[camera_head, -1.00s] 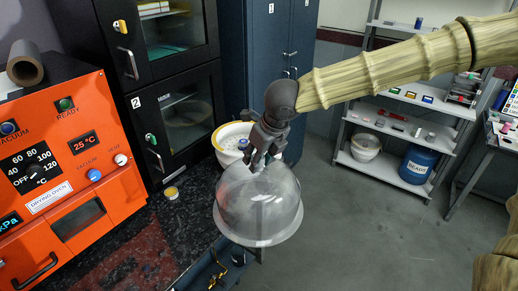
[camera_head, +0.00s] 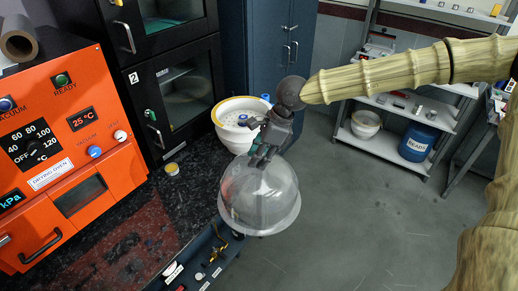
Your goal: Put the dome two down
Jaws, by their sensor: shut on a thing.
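A clear glass dome (camera_head: 258,196) with a wide flat rim hangs from my gripper (camera_head: 262,157). My gripper is shut on the top of the dome. The dome hangs roughly upright in front of the counter's right edge, partly over the floor and an open drawer. A white bowl-shaped vessel (camera_head: 224,140) with a yellow rim and a perforated plate inside stands behind the dome on the counter. My gripper and the dome's top hide part of its right side. I cannot tell which item "two" names; a cabinet door carries a label "2" (camera_head: 133,77).
An orange drying oven (camera_head: 80,180) stands at the left on a dark speckled counter (camera_head: 130,240). A small yellow-lidded jar (camera_head: 172,169) is on the counter. Dark cabinets (camera_head: 170,85) stand behind. A drawer (camera_head: 205,262) with small items is open below. Shelves (camera_head: 400,135) stand at right.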

